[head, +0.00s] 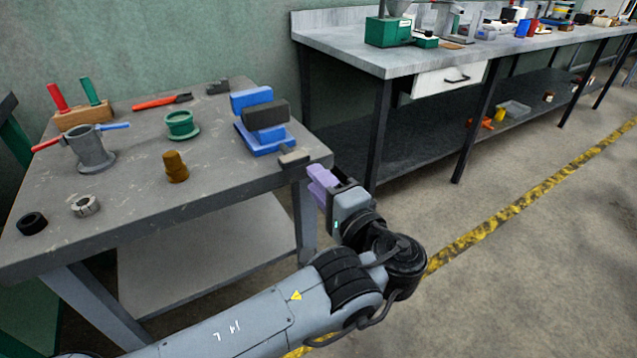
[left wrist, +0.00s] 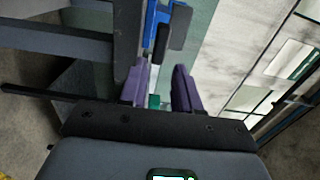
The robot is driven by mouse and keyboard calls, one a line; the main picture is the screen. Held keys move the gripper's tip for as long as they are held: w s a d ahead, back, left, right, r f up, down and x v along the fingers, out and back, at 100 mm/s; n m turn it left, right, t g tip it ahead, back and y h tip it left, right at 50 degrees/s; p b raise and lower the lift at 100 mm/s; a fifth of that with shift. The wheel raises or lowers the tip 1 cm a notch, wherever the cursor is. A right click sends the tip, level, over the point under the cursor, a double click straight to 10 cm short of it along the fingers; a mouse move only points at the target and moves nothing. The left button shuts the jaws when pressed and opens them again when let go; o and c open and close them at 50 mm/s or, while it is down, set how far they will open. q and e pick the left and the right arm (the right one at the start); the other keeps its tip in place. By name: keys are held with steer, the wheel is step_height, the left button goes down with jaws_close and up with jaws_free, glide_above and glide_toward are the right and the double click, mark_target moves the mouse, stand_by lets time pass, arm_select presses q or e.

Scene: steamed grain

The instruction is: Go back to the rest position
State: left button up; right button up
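My left gripper (head: 319,180) has purple fingers and is just off the right edge of the grey work table (head: 125,205), in front of the blue vise (head: 262,128). In the left wrist view its two fingers (left wrist: 161,78) stand apart with a gap between them, and nothing is held. The vise also shows beyond the fingers there (left wrist: 160,28). My left arm reaches in from the bottom of the head view. My right gripper is in neither view.
The work table carries a grey cylinder (head: 92,150), a green ring part (head: 182,125), a brass part (head: 175,166), and a wooden block (head: 85,115) with upright handles. A long bench (head: 400,50) runs along the wall. The floor at the right is clear.

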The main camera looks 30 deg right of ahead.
arm_select(q)
steer(key=s+a+f+n+g+p, duration=0.1)
steer(key=s+a+f+g+p, duration=0.15)
steer(key=f+g+p, duration=0.6)
steer(key=s+a+f+n+g+h+p, duration=0.1)
steer(key=s+a+f+n+g+p, duration=0.1)
steer(key=s+f+p, duration=0.35)
steer(key=s+a+f+n+g+h+p, duration=0.1)
steer(key=s+a+f+n+g+p, duration=0.15)
steer(key=s+p, duration=0.5)
steer(key=s+a+r+n+g+p, duration=0.1)
steer(key=s+a+r+n+p, duration=0.3)
steer(key=a, duration=0.6)
steer(key=s+a+r+n+g+p, duration=0.1)
steer(key=s+a+n+g+p, duration=0.1)
steer(key=s+a+p, duration=0.65)
steer(key=s+a+r+n+g+p, duration=0.1)
steer(key=s+a+r+n+p, duration=0.25)
steer(key=a, duration=0.75)
steer(key=w+a+r+t, duration=0.3)
steer(key=a+r, duration=0.4)
step_height(320, 180, up, 37)
steer(key=p, duration=3.7)
steer(key=shift+w+d+r+y, duration=0.2)
steer(key=shift+d+y, duration=0.1)
steer(key=shift+d, duration=0.1)
